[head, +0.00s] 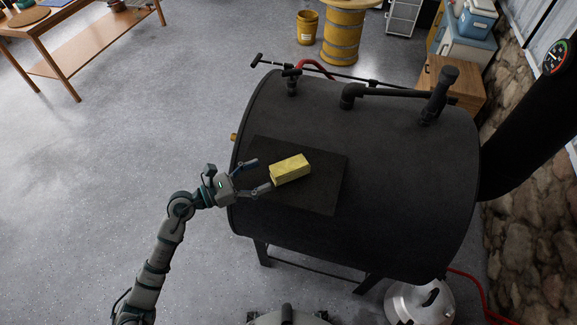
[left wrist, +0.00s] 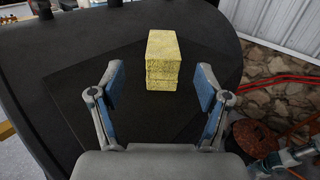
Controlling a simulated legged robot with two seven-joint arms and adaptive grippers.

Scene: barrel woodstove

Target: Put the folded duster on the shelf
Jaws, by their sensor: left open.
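The folded duster (head: 290,169) is a yellow block on a dark flat mat (head: 318,194) on top of the black barrel stove. My left gripper (head: 262,177) is open beside the duster's left end, its fingers pointing toward it. In the left wrist view the duster (left wrist: 163,60) lies ahead, between the lines of the two open fingers (left wrist: 158,88), its near face about level with the fingertips. It looks layered there. I cannot make out a shelf for certain.
The black barrel stove (head: 400,180) carries dark pipes (head: 400,94) at its back and a flue at right. A wooden table (head: 95,50) with a lower board stands at far left. A silver lidded pot (head: 418,302) stands below right. Floor at left is clear.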

